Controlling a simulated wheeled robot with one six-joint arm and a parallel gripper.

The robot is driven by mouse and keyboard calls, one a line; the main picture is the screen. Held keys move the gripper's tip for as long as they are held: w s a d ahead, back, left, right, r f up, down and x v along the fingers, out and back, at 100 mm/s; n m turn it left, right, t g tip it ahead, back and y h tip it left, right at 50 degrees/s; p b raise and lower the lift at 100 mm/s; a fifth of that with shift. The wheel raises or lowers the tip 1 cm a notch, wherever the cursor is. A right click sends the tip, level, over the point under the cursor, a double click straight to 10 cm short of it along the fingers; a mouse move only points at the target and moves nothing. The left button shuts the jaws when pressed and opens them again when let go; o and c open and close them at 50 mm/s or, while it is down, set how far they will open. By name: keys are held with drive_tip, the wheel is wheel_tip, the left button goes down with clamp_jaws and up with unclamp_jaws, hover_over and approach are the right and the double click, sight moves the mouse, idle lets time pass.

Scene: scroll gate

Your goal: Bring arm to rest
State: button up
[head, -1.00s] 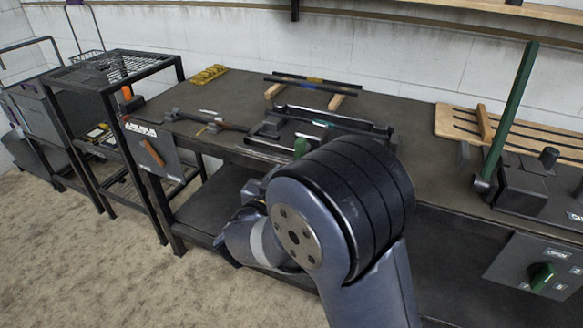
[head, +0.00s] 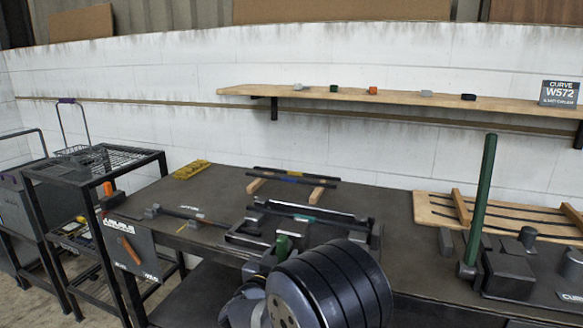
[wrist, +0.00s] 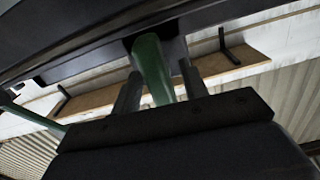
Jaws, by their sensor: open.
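My gripper (wrist: 159,68) shows in the wrist view with its two dark fingers apart. A green handle (wrist: 152,62) lies between the fingers in that view, hanging from a dark frame (wrist: 80,45); I cannot tell whether the fingers touch it. In the head view, my arm's thick dark joint fills the bottom middle and hides the gripper. A green piece (head: 283,246) shows just beyond the joint, at the front of a dark frame fixture (head: 345,229) on the bench.
The dark workbench (head: 225,185) carries a yellow piece (head: 191,169) and a slatted wooden board (head: 430,208). A tall green lever (head: 481,195) stands upright at right. A black wire rack (head: 95,163) stands at left. A wall shelf (head: 420,99) holds several small blocks.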

drive_tip(key=shift+x, duration=1.05)
drive_tip(key=shift+f+m+b, duration=0.25)
drive_tip(key=shift+m+b, duration=0.05)
drive_tip(key=shift+b, duration=0.3)
drive_tip(key=shift+s+a+r+m+b, duration=0.1)
drive_tip(key=shift+s+r+m+b, duration=0.1)
drive_tip(key=shift+m+b, duration=0.25)
drive_tip(key=shift+r+p, duration=0.15)
drive_tip(key=shift+p, duration=0.3)
